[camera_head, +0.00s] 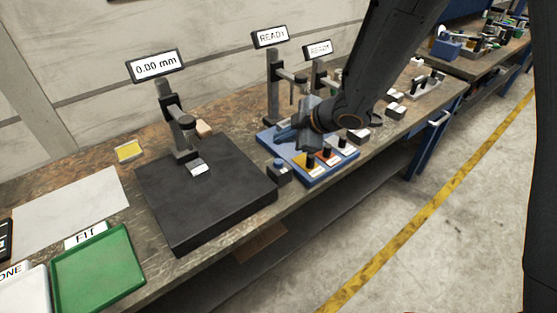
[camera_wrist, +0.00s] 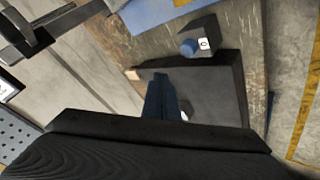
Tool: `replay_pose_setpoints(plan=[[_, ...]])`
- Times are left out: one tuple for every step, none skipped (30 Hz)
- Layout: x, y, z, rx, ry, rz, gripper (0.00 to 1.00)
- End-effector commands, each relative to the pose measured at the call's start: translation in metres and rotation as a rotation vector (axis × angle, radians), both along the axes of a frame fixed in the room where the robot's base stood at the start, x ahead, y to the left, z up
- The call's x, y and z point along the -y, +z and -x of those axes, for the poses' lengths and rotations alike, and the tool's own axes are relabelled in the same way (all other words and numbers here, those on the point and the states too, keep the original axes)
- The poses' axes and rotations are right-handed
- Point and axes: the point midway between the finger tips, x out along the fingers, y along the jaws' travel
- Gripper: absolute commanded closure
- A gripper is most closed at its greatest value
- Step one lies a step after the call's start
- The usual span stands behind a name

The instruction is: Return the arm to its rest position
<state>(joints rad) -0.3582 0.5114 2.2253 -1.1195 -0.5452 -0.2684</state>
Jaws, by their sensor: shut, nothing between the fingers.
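My arm (camera_head: 375,65) reaches down from the top right in the head view. My gripper (camera_head: 282,135) is at its lower left end, over the back part of a blue board (camera_head: 318,180). In the wrist view my gripper (camera_wrist: 161,76) shows as narrow dark blue fingers, shut and empty. Behind the fingers in that view lies a black plate (camera_wrist: 222,85). A small box with a blue button (camera_head: 279,168) stands between the plate and the board; it also shows in the wrist view (camera_wrist: 200,45).
A gauge stand with a "0.00 mm" display (camera_head: 156,66) stands on the black plate (camera_head: 205,210). Two stands with "READY" signs (camera_head: 270,37) are behind the blue board. A green tray (camera_head: 98,270) is at front left. The floor (camera_head: 450,220) right of the bench is clear.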

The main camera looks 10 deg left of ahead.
Motion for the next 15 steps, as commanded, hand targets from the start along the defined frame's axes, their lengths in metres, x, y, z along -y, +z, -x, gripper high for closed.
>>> replay_pose_setpoints(plan=[[0.0000, 0.0000, 0.0000, 0.000, 0.000, 0.000, 1.00], [0.0000, 0.0000, 0.0000, 0.000, 0.000, 0.000, 1.00], [0.0000, 0.0000, 0.0000, 0.000, 0.000, 0.000, 1.00], [0.0000, 0.0000, 0.0000, 0.000, 0.000, 0.000, 1.00], [0.0000, 0.0000, 0.0000, 0.000, 0.000, 0.000, 1.00], [0.0000, 0.0000, 0.0000, 0.000, 0.000, 0.000, 1.00], [0.0000, 0.0000, 0.0000, 0.000, 0.000, 0.000, 1.00], [0.0000, 0.0000, 0.0000, 0.000, 0.000, 0.000, 1.00], [0.0000, 0.0000, 0.0000, 0.000, 0.000, 0.000, 1.00], [0.0001, 0.0001, 0.0000, 0.000, 0.000, 0.000, 1.00], [0.0001, 0.0001, 0.0000, 0.000, 0.000, 0.000, 1.00], [0.0001, 0.0001, 0.0000, 0.000, 0.000, 0.000, 1.00], [0.0001, 0.0001, -0.0001, 0.000, 0.000, 0.000, 1.00], [0.0010, 0.0003, -0.0005, 0.000, -0.004, 0.000, 1.00], [0.0039, 0.0005, -0.0021, -0.002, -0.017, 0.003, 1.00]])
